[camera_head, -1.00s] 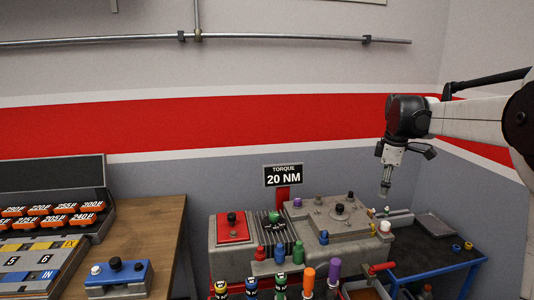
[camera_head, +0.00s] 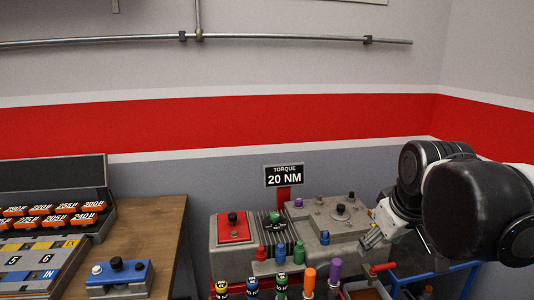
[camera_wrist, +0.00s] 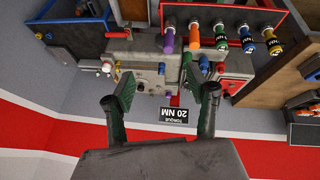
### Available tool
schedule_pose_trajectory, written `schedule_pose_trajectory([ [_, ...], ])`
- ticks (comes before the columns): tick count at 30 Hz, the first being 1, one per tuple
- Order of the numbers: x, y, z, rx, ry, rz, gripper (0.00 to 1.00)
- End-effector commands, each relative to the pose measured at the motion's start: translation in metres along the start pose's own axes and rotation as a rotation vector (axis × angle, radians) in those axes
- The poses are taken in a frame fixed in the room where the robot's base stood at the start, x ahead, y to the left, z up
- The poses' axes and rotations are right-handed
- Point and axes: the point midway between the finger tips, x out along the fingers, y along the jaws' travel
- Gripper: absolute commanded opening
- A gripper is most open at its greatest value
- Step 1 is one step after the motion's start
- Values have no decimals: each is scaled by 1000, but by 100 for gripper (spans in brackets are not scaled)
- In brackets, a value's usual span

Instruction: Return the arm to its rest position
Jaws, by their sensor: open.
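My arm reaches in from the right edge in the head view, with its dark, rounded joints large and close. My gripper (camera_head: 373,238) points down and to the left, in front of the right part of the grey machine block (camera_head: 330,214). In the wrist view its two dark green fingers (camera_wrist: 166,88) stand wide apart with nothing between them. The wrist view is upside down, with the TORQUE 20 NM sign (camera_wrist: 174,116) seen past the fingers. My arm hides much of the blue-framed cart.
Colored-handled tools (camera_head: 308,281) stand in front of the block. A red-handled part (camera_head: 383,268) sits beside them. A wooden bench (camera_head: 160,222) with orange labelled pieces (camera_head: 55,220) and a blue fixture (camera_head: 118,278) is at left. The space before the wall above the block is clear.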

Motion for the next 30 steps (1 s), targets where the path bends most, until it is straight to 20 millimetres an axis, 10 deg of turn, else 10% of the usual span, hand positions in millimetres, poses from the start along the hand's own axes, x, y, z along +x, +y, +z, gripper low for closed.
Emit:
schedule_pose_trajectory([
  [13,11,-63,96,300,129,-2,52],
  [30,15,-70,108,343,146,-6,52],
])
